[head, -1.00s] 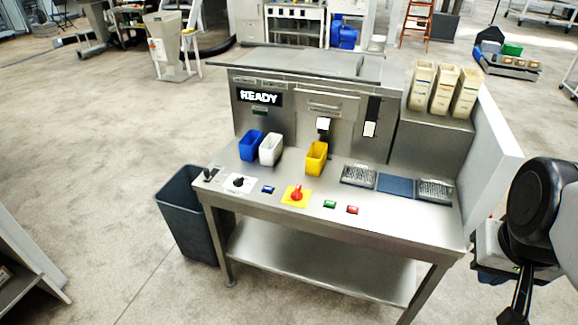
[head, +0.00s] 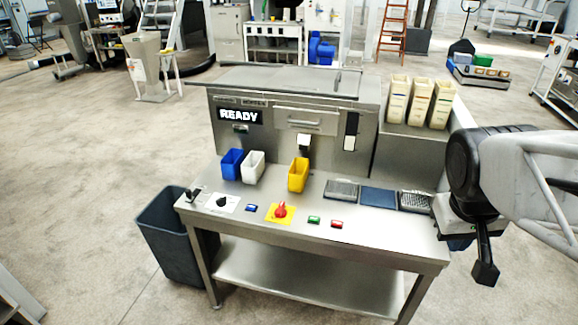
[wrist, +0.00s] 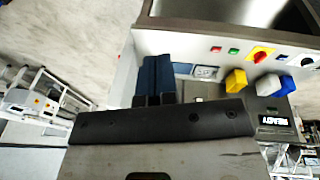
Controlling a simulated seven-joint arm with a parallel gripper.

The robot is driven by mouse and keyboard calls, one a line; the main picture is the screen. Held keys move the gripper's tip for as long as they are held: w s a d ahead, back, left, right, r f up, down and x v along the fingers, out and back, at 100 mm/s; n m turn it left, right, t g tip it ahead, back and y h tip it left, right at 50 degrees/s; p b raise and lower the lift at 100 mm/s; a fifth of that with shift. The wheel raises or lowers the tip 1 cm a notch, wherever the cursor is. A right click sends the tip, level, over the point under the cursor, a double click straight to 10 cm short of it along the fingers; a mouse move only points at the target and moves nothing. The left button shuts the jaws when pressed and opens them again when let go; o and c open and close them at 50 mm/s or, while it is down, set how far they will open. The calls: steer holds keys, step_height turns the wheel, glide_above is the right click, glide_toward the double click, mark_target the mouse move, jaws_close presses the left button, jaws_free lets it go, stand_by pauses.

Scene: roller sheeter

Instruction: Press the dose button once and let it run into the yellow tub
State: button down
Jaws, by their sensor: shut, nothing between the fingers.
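The yellow tub (head: 297,176) stands upright on the steel worktop, below and in front of a white-tipped outlet (head: 304,141) on the back panel; it also shows upside down in the wrist view (wrist: 236,81). Along the front edge are a blue button (head: 251,208), a red knob on a yellow plate (head: 281,211), a green button (head: 314,220) and a red button (head: 337,225). I cannot read which is the dose button. The display (head: 240,116) reads READY. My gripper (wrist: 157,60) is shut and empty, its dark blue fingers together, beyond the worktop's right end in the head view (head: 460,244).
A blue tub (head: 231,164) and a white tub (head: 252,167) stand left of the yellow one. Cream bins (head: 420,103) sit on the raised side. A dark waste bin (head: 165,240) stands left.

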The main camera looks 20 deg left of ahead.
steer(key=w+a+f+n+h, duration=0.15)
steer(key=w+a+n, duration=0.5)
steer(key=w, duration=0.75)
steer(key=n+t, duration=0.6)
steer(key=n, duration=0.8)
glide_above(252, 207)
step_height(252, 207, down, 21)
steer(key=shift+h, duration=0.45)
steer(key=shift+f+m, duration=0.15)
steer(key=shift+m, duration=0.1)
steer(key=shift+f, duration=4.25)
